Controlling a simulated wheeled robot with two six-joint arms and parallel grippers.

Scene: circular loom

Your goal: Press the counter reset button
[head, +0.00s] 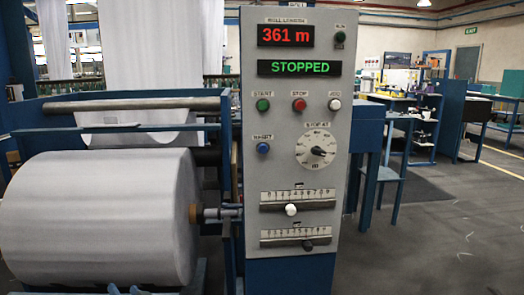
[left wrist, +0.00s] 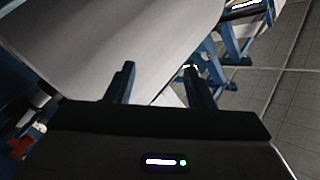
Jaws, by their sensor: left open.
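The blue reset button (head: 263,148) sits on the grey control panel (head: 287,222), under a small label, left of the dial. The red roll length display (head: 286,34) reads 361 m, and the green display (head: 299,68) reads STOPPED. Only the fingertips of my left gripper (head: 124,290) seem to show, at the bottom edge of the head view, low and left of the panel. In the left wrist view the left gripper (left wrist: 160,84) is open with nothing between its fingers, and the button is not visible there. My right gripper is not in view.
A large white fabric roll (head: 98,219) lies left of the panel; it also shows in the left wrist view (left wrist: 110,35). Green start (head: 263,105), red stop (head: 299,104) and white jog (head: 334,105) buttons sit above the reset button. A dial (head: 316,149) is beside it.

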